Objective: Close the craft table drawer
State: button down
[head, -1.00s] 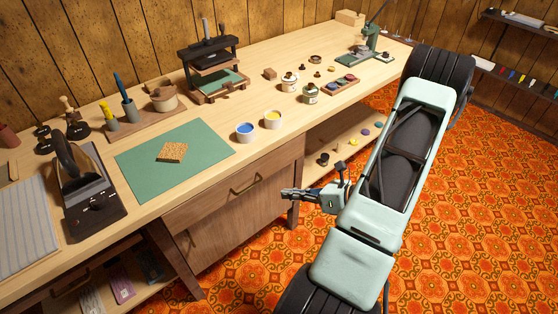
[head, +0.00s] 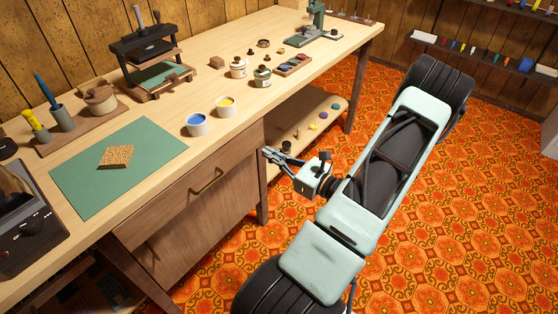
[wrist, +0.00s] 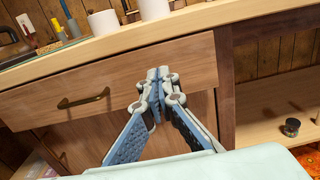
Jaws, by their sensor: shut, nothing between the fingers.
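My gripper (head: 266,153) is shut and empty, near the right end of the drawer front. In the wrist view its fingertips (wrist: 163,74) overlap the front's right part; contact cannot be told.
A lower shelf (head: 305,120) with small items lies right of the cabinet. The patterned floor (head: 450,200) is clear at right.

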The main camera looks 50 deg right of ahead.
aim_at(243, 138)
jog(key=w, duration=0.2)
jog(key=w+b, duration=0.1)
jog(key=w, duration=0.4)
jog(key=shift+w+a, duration=0.3)
jog(key=shift+w, duration=0.25)
jog(key=shift+w+a, duration=0.15)
jog(key=shift+w, duration=1.1)
jog(key=shift+w+a, duration=0.1)
jog(key=shift+w, duration=1.15)
jog(key=shift+p, duration=0.3)
